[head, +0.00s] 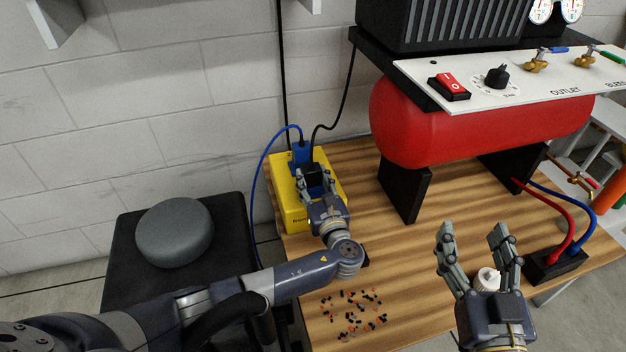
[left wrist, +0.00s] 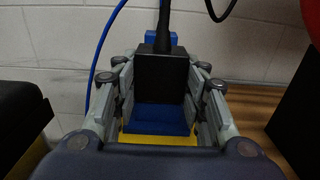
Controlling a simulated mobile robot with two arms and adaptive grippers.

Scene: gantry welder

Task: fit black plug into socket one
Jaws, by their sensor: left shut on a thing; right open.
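The black plug (head: 317,170) is on a black cord above the yellow socket box (head: 292,213) on the wooden table. In the left wrist view the black plug (left wrist: 162,75) sits between the fingers of my left gripper (left wrist: 160,100), which is shut on it. A blue socket face (left wrist: 160,118) shows just below the plug. I cannot tell whether the plug's pins are in it. My left gripper (head: 317,186) reaches over the box from the front. A blue plug (head: 301,154) with a blue cord is at the box's back. My right gripper (head: 474,245) is open and empty over the table.
A red tank (head: 480,130) under a white control panel (head: 510,80) stands right of the box on black supports. Small orange and black bits (head: 355,312) lie on the front of the table (head: 400,285). A black stool or stand with a grey round pad (head: 174,232) is at left.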

